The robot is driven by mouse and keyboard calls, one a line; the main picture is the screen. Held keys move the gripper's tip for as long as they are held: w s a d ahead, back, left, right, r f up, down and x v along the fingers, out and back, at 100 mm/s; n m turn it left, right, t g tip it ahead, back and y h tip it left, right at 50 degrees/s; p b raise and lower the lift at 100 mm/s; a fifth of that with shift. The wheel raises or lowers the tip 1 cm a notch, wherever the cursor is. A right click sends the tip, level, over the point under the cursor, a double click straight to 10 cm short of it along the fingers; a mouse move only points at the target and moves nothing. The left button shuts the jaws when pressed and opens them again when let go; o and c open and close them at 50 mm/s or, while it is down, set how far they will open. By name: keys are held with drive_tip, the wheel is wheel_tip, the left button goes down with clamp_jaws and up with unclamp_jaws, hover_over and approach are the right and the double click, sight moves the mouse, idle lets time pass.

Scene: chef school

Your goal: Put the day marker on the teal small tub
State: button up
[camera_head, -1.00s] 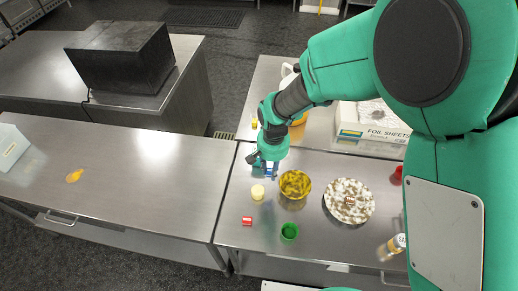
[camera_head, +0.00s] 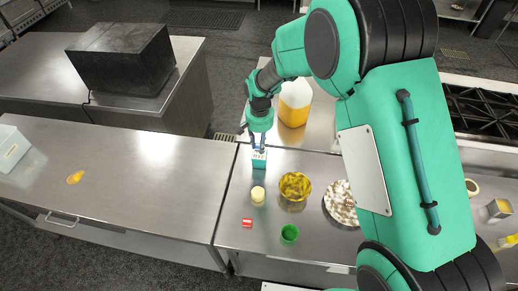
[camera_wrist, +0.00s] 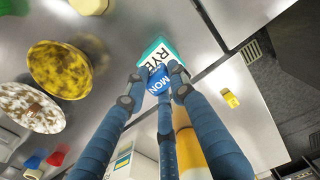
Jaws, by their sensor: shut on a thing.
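The teal small tub (camera_head: 260,166) stands near the back left of the right-hand counter. In the wrist view it shows as a teal edge (camera_wrist: 151,46) around a white label reading "RYE". The day marker (camera_wrist: 158,82), a blue piece reading "MON", is between my fingertips. My gripper (camera_wrist: 155,86) is shut on it, and it overlaps the near edge of the tub's label in that view. I cannot tell whether marker and tub touch. In the head view my gripper (camera_head: 258,146) is right above the tub, and the marker is hard to make out.
Close by are a cream jar (camera_head: 258,194), a bowl of yellow pieces (camera_head: 295,185), a red block (camera_head: 247,223) and a green cup (camera_head: 289,233). A jug of orange liquid (camera_head: 294,104) stands behind.

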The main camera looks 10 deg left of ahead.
drive_tip(key=shift+w+a, duration=0.1)
drive_tip(key=shift+w, duration=0.1)
drive_tip(key=shift+f, duration=1.8)
drive_tip(key=shift+f, duration=0.15)
drive_tip(key=o, duration=0.9)
drive_tip(key=shift+o, duration=0.2)
wheel_tip(320, 180, up, 12)
drive_tip(key=shift+r, duration=0.15)
